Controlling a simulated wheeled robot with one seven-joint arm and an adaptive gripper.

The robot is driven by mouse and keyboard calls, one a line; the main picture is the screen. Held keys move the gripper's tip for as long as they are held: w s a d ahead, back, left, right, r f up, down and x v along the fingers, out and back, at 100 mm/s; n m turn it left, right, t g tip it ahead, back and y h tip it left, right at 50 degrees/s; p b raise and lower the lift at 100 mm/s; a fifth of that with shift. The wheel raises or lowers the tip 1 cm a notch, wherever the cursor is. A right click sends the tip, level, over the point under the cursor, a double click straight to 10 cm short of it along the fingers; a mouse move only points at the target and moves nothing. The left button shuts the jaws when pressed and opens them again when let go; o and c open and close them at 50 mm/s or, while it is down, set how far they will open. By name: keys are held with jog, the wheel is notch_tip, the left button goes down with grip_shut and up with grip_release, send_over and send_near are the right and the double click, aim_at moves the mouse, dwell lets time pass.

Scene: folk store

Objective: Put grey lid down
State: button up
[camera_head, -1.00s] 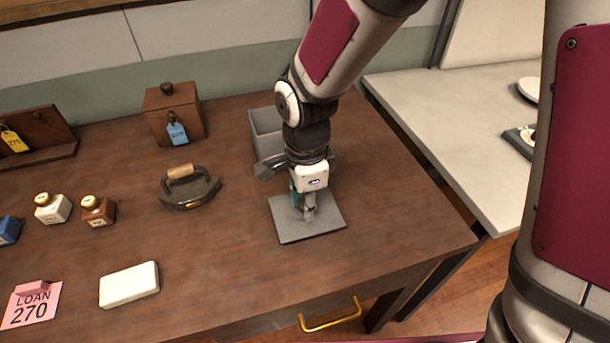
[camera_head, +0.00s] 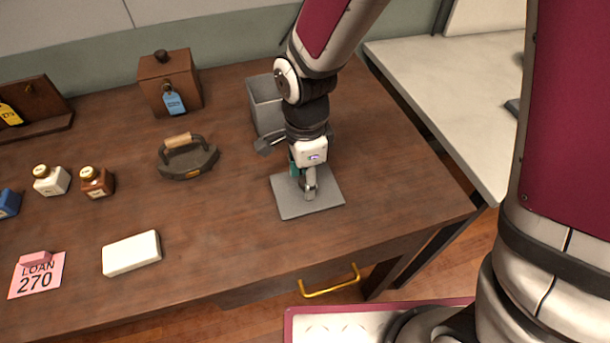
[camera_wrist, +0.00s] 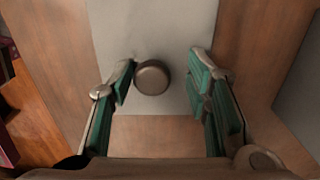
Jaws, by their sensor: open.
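The grey lid (camera_head: 322,206) lies flat on the wooden table, in front of a grey open box (camera_head: 264,107). My gripper (camera_head: 306,194) is directly above the lid and hides part of it in the head view. In the wrist view the lid (camera_wrist: 150,35) has a round knob (camera_wrist: 152,77) that sits between the spread fingers of my gripper (camera_wrist: 160,80). The knob is near the left finger and there is a clear gap to the right finger. The fingers are open and hold nothing.
A dark iron (camera_head: 187,157) and a brown wooden box (camera_head: 169,83) with a blue tag stand to the left. A white block (camera_head: 131,252) lies at the front left. The table's right edge and a pale counter (camera_head: 440,110) are close. The table front right of the block is clear.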

notch_tip(320, 180, up, 12)
jog(key=shift+p, duration=0.45)
jog(key=s+d+r+n+t, duration=0.2)
jog(key=s+d+r+n, duration=0.3)
jog(key=s+d+n, duration=0.2)
jog(key=s+d+r+n+t, duration=0.1)
jog(key=s+d+r+n, duration=0.4)
jog(key=d, duration=0.6)
jog(key=s+n, duration=0.2)
jog(key=s, duration=0.1)
jog(key=shift+s+d+r+n+t, duration=0.15)
jog(key=shift+s+r+n+t, duration=0.2)
jog(key=shift+r+n+t, duration=0.05)
